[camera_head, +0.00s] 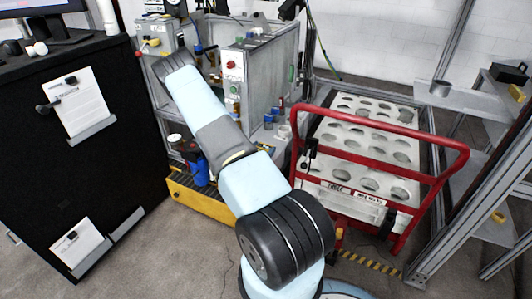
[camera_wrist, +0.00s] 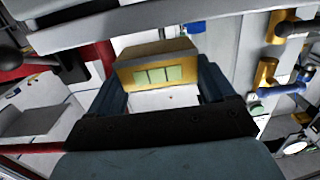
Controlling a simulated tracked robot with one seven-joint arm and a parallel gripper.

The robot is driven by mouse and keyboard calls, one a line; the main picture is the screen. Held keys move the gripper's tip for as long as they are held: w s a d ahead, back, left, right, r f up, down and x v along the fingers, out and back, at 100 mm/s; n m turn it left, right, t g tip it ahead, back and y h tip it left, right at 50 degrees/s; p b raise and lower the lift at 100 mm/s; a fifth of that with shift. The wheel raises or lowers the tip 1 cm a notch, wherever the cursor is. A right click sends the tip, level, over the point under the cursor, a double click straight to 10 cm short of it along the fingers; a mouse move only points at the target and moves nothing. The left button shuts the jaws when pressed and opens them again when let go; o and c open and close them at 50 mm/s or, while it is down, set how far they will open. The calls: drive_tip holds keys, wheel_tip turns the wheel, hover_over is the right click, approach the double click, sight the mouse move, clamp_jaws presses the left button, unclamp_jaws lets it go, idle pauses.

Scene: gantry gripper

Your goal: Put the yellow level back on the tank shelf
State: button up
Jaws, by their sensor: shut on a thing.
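In the wrist view, my gripper (camera_wrist: 161,82) is shut on the yellow level (camera_wrist: 155,60). The level is a yellow block with pale green vials on the side facing the camera, and it lies across the space between the dark fingers. White surfaces show behind and below it, but I cannot tell whether it touches them. In the head view, my arm reaches to the upper left; the gripper and level cannot be made out there. I cannot tell for sure which surface is the tank shelf; a red-framed rack (camera_head: 436,181) with round-holed shelves stands right of my arm.
A grey machine (camera_head: 262,65) with buttons stands behind my arm. A black cabinet (camera_head: 110,160) is at left. A metal frame with shelves (camera_head: 462,100) is at right. In the wrist view, yellow and blue fittings (camera_wrist: 266,72) lie right of the gripper, and a red part (camera_wrist: 35,70) at left.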

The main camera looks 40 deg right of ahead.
drive_tip(key=shift+f, duration=1.25)
drive_tip(key=o, duration=1.1)
drive_tip(key=shift+f, duration=0.1)
